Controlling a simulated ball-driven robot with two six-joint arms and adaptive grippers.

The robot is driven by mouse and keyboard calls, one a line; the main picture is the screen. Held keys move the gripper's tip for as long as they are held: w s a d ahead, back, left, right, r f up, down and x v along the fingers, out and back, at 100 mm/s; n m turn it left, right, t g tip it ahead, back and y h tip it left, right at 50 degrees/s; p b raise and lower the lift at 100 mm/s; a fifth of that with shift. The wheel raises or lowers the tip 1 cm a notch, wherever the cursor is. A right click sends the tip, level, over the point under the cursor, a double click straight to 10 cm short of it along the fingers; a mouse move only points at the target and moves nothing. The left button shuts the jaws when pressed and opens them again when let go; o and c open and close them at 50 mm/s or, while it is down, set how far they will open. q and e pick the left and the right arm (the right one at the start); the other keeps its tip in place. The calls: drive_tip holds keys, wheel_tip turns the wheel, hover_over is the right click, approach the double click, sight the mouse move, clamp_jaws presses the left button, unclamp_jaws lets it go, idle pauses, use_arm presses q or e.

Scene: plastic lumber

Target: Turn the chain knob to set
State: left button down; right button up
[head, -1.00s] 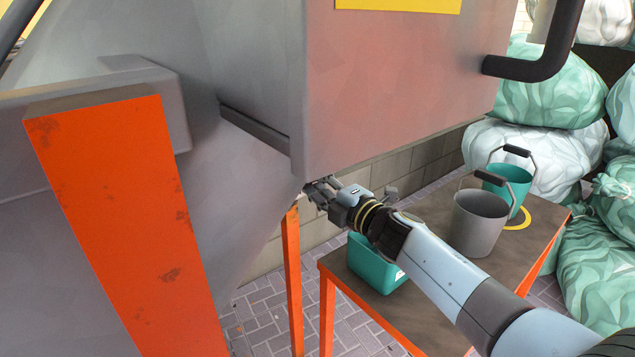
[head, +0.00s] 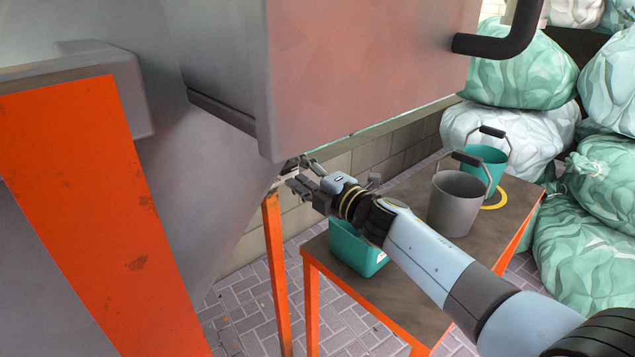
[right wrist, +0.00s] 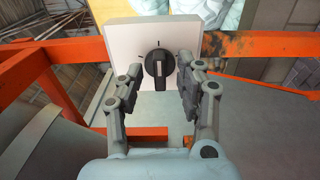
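The pointer stands roughly upright in that view. My right gripper (right wrist: 157,82) is open, with one finger on each side of the knob. A gap shows between each finger and the knob, and I cannot tell any contact. In the head view my right gripper (head: 300,178) is beside the lower corner of the big grey machine, and the knob is hidden there. My left gripper is not in view.
The grey machine (head: 350,80) and its orange leg (head: 85,200) fill the left. A brown table (head: 400,296) below my right arm bears a teal bin (head: 350,250), a grey bucket (head: 455,205) and a teal bucket (head: 490,162). Green and white sacks (head: 600,200) stand at right.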

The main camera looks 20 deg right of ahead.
drive_tip(key=v, duration=1.1)
drive_tip(key=shift+r, duration=0.1)
